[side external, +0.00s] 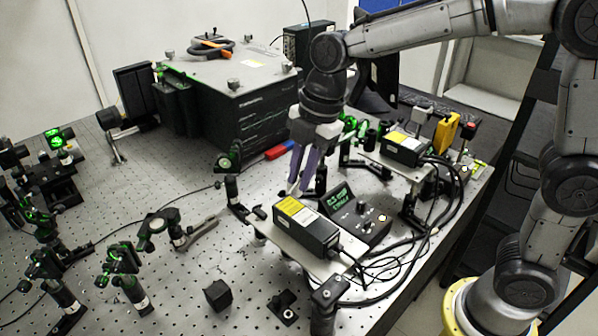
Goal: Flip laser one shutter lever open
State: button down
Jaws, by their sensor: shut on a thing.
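A black laser box (303,225) with a yellow label lies on a raised metal plate at front centre. A second black laser box (405,148) with a yellow label sits further back right. I cannot tell which is laser one. My gripper (300,190) points down, its fingertips just behind the front box's far left end in the picture. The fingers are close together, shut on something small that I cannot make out. No shutter lever can be made out; the fingers may hide it.
A controller with a green display (350,205) stands right of the fingers. A post-mounted optic (231,180) stands to their left. Black cables (385,270) loop at front right. A large black housing (230,100) fills the back.

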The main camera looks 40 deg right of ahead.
jog(key=shift+d+f+y, duration=0.1)
jog(key=shift+y, duration=0.3)
jog(key=c, duration=1)
grip_release()
jog(key=v, duration=1.3)
jog(key=shift+s+r, duration=0.15)
jog(key=shift+r, duration=0.25)
jog(key=shift+d, duration=0.15)
